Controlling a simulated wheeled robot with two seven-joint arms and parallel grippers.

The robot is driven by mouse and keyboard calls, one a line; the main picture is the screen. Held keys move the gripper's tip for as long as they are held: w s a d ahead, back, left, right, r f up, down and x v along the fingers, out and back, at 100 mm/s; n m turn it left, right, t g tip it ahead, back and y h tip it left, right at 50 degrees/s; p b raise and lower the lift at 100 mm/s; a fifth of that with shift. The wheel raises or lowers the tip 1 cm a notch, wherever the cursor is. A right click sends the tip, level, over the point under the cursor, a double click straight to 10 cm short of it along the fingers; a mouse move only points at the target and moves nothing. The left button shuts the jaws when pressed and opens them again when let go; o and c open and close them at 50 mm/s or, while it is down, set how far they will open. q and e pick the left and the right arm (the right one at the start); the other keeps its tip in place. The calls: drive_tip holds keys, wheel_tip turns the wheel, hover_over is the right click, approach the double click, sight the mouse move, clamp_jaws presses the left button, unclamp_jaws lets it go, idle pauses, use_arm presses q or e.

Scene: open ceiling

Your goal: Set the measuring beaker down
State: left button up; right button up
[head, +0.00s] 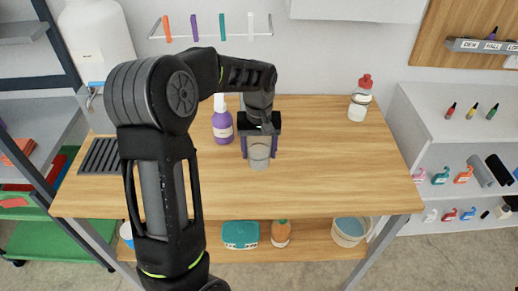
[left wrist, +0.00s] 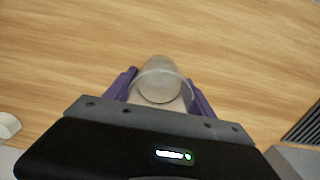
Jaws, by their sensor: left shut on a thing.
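The measuring beaker (head: 259,158) is a clear, greyish cup near the middle of the wooden table (head: 340,180). My left gripper (head: 260,146) is shut on it, with its purple fingers on either side of the beaker. The left wrist view shows the beaker (left wrist: 160,82) between the two fingers (left wrist: 161,97), over the wood surface. It looks upright in the head view. I cannot tell whether its base touches the table. My right gripper is not in view.
A purple bottle (head: 222,122) stands just left of the beaker. A white bottle with a red top (head: 360,100) stands at the back right. A dark slatted grate (head: 100,156) lies at the left. The table's right and front right are clear.

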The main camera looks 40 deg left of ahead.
use_arm(q)
drive_tip(key=shift+f, duration=0.2)
drive_tip(key=o, duration=1.3)
wheel_tip(320, 180, up, 12)
drive_tip(key=shift+r+b, duration=0.15)
drive_tip(key=shift+b, duration=0.25)
